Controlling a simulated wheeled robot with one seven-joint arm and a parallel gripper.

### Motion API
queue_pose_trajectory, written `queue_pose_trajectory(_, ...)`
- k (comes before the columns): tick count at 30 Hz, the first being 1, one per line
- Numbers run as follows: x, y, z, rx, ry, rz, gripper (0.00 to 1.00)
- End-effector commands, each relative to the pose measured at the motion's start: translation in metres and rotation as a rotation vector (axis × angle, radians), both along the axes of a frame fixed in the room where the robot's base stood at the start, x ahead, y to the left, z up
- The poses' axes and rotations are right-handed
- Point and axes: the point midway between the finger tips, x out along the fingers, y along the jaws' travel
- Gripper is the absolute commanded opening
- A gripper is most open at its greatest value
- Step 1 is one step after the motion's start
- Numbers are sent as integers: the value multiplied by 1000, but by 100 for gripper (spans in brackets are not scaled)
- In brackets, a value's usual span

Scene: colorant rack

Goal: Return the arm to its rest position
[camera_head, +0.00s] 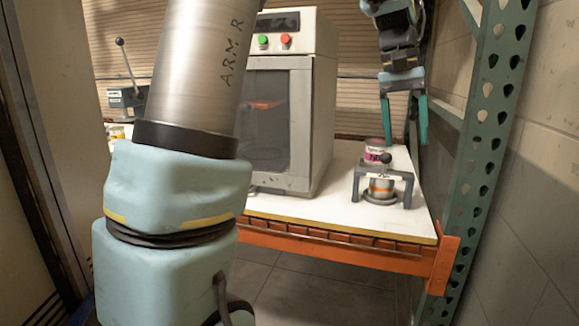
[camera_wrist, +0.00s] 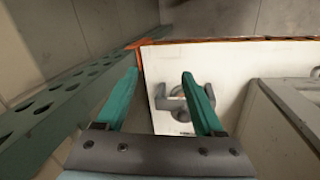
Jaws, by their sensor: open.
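My gripper (camera_head: 405,140) hangs at the upper right in the head view, fingers pointing down, above the right end of the white shelf. Its two teal fingers are spread apart with nothing between them. In the wrist view, my gripper (camera_wrist: 160,73) is also open and empty, and the shelf's right edge lies between its fingertips. My large arm link fills the left of the head view.
A boxy machine (camera_head: 302,120) stands left. A green perforated post (camera_head: 489,130) is close right of my gripper. Floor shows below.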

Motion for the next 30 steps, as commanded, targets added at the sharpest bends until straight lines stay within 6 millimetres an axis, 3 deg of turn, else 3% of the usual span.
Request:
queue_pose_trajectory(8, 12, 35, -28, 18, -25, 61, 70)
queue_pose_trajectory(14, 20, 76, -59, 37, -54, 123, 70)
queue_pose_trajectory(20, 19, 142, -104, 67, -94, 211, 70)
queue_pose_trajectory(22, 12, 174, -125, 83, -111, 252, 70)
queue_pose_trajectory(27, -24, 253, -175, 119, -154, 351, 70)
queue_pose_trajectory(30, -45, 281, -193, 131, -172, 386, 70)
